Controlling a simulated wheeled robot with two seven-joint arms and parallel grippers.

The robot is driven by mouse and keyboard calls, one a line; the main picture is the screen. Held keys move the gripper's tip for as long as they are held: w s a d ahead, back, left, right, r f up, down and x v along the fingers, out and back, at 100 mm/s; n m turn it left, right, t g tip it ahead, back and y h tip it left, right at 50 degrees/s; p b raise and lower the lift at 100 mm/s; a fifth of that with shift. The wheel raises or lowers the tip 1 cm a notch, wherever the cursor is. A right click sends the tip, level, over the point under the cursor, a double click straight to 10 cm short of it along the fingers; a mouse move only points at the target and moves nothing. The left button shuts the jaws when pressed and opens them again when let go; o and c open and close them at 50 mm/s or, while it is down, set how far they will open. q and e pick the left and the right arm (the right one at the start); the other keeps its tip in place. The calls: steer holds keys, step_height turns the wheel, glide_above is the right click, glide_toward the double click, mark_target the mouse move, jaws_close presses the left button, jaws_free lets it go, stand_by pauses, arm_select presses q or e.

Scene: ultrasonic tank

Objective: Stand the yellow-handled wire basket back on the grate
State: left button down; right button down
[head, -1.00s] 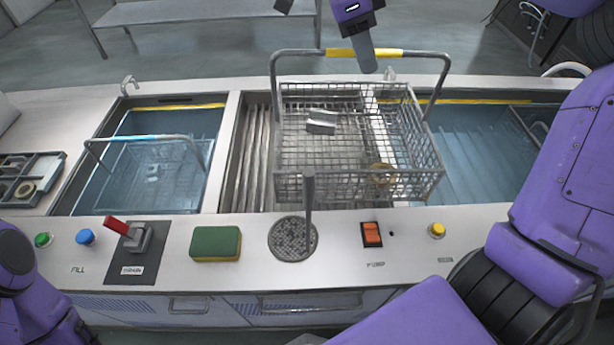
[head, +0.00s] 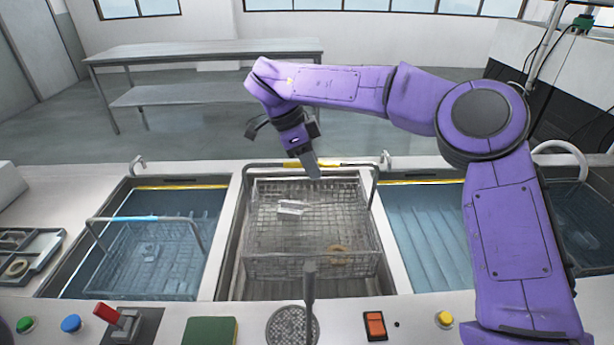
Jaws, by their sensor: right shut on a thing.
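The yellow-handled wire basket (head: 262,265) is over the middle bay of the tank, upright, with a metal block (head: 292,207) and a brass-coloured ring (head: 338,252) in it. My right gripper (head: 312,170) is shut on the yellow grip of its handle (head: 296,164). The grate (head: 232,272) lies in the middle bay under and around the basket. I cannot tell whether the basket touches it. My left gripper is not in view.
A second basket with a blue-gripped handle (head: 135,218) sits in the left water bay. The right bay (head: 425,235) holds water. A thin upright post (head: 309,290) stands in front of the middle bay. A parts tray (head: 38,255) is at far left.

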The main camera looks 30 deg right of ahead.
steer(key=f, duration=0.2)
steer(key=w+f, duration=0.1)
steer(key=f, duration=0.1)
steer(key=shift+w+a+f, duration=0.15)
steer(key=shift+f, duration=0.05)
steer(key=c, duration=1.1)
jaws_free()
steer(key=shift+o, duration=0.2)
steer(key=p+v, duration=0.2)
steer(key=v, duration=1)
steer(key=shift+r+p, duration=0.1)
steer(key=shift+p, duration=0.25)
